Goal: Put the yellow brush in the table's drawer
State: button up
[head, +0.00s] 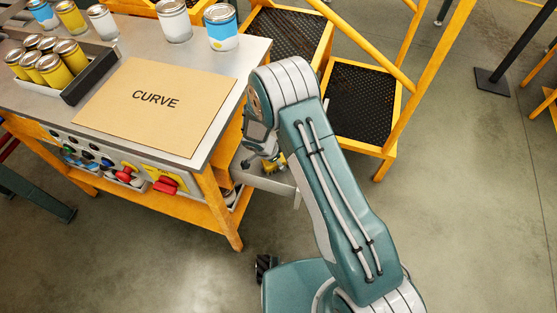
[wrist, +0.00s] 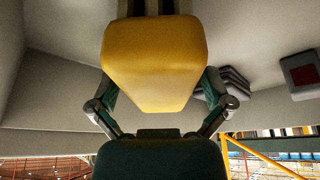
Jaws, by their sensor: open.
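The yellow brush (wrist: 155,62) fills the upper middle of the wrist view, between the two fingers of my gripper (wrist: 160,110). The fingers are spread on both sides of it, and the jaws are open. In the head view, my gripper (head: 263,155) is at the table's right side, above the drawer and largely hidden by my arm. A small yellow piece, likely the brush (head: 281,159), shows beside it. The grey drawer (head: 272,183) is pulled out, and its walls (wrist: 45,75) surround the brush in the wrist view. Whether the brush touches the drawer floor cannot be told.
Grey stacked pieces (wrist: 234,84) and a grey block with a red face (wrist: 302,74) lie right of the brush. The table (head: 258,58) carries cans and a CURVE board (head: 155,105). Yellow steps (head: 362,105) stand close behind my arm.

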jog(key=v, duration=1.1)
jog(key=shift+a+r, duration=0.1)
jog(key=shift+r, duration=0.3)
jog(key=s+d+r+n+y, duration=0.15)
jog(key=d+r, duration=0.25)
jog(key=r, duration=0.4)
jog(key=s+d+r+n+t, duration=0.1)
jog(key=s+d+r+n, duration=0.2)
jog(key=r, duration=0.5)
jog(key=s+d+r+n+y, duration=0.1)
jog(key=s+d+r, duration=0.1)
jog(key=d+r, duration=0.45)
jog(key=s+d+r+n+t+y, duration=0.1)
jog(key=s+d+r+n, duration=0.1)
jog(key=s+r, duration=0.3)
jog(key=s+d+r+n+t, duration=0.1)
jog(key=s+r+n, duration=0.4)
jog(key=s, duration=0.7)
jog(key=shift+s+d+r+t+y, duration=0.25)
jog(key=shift+d+t+y, duration=0.1)
jog(key=shift+d, duration=0.2)
jog(key=shift+a+n, duration=0.1)
jog(key=shift+n, duration=0.15)
